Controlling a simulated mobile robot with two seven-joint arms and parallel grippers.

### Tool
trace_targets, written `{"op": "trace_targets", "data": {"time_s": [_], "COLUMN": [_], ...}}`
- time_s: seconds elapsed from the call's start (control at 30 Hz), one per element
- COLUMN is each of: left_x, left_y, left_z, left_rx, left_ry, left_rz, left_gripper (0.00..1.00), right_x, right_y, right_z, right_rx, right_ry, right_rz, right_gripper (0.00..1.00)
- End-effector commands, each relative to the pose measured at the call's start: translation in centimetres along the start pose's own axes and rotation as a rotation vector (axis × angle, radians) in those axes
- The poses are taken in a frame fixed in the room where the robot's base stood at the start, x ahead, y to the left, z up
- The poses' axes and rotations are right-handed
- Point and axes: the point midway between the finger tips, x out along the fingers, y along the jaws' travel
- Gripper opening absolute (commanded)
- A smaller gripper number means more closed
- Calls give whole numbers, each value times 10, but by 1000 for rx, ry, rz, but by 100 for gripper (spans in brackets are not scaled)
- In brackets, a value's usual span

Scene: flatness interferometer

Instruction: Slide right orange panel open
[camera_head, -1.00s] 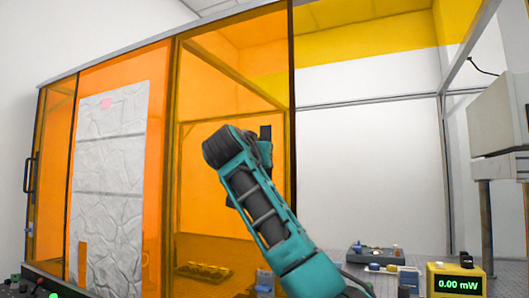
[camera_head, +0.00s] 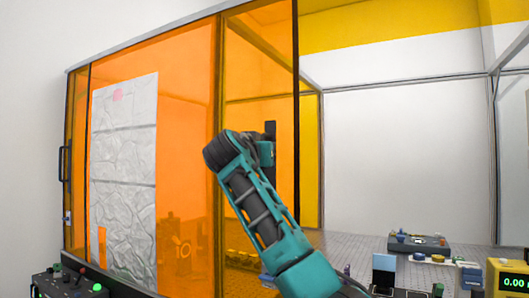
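The right orange panel (camera_head: 285,70) is a see-through sheet with a dark vertical right edge. A wide gap stands open to the right of that edge. Its left part overlaps the left orange panel (camera_head: 185,120). A dark upright handle (camera_head: 270,131) shows near the panel's right edge. My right arm, teal and dark grey, reaches up from the bottom, and its wrist end is at the handle. My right gripper (camera_head: 266,150) is mostly hidden behind the wrist, so its fingers and any contact cannot be made out. My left gripper is not in view.
A crinkled silver sheet (camera_head: 123,185) hangs at the left panel. A black handle (camera_head: 64,164) is on the enclosure's left side. Optical parts (camera_head: 418,243) stand on the perforated table inside the opening. A yellow meter (camera_head: 507,279) is at lower right, a control box (camera_head: 70,283) at lower left.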

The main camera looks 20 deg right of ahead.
Motion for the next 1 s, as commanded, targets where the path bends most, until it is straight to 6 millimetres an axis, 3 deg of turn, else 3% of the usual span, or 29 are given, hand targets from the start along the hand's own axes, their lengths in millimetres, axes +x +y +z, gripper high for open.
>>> {"op": "trace_targets", "data": {"time_s": [0.43,0.47,0.6,0.87,1.0], "left_x": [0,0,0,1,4], "left_y": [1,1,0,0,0], "left_z": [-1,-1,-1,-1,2], "left_rx": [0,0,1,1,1], "left_ry": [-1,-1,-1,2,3], "left_rz": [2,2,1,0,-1], "left_gripper": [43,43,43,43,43], "right_x": [-1,-1,0,-1,-12], "right_y": [-1,-1,-1,-1,-2], "right_z": [-2,-2,-2,0,1], "right_rx": [2,2,1,0,1], "right_ry": [7,6,4,2,3], "right_rz": [-1,-1,-1,0,-2], "right_gripper": [0,22,36,36,36]}}
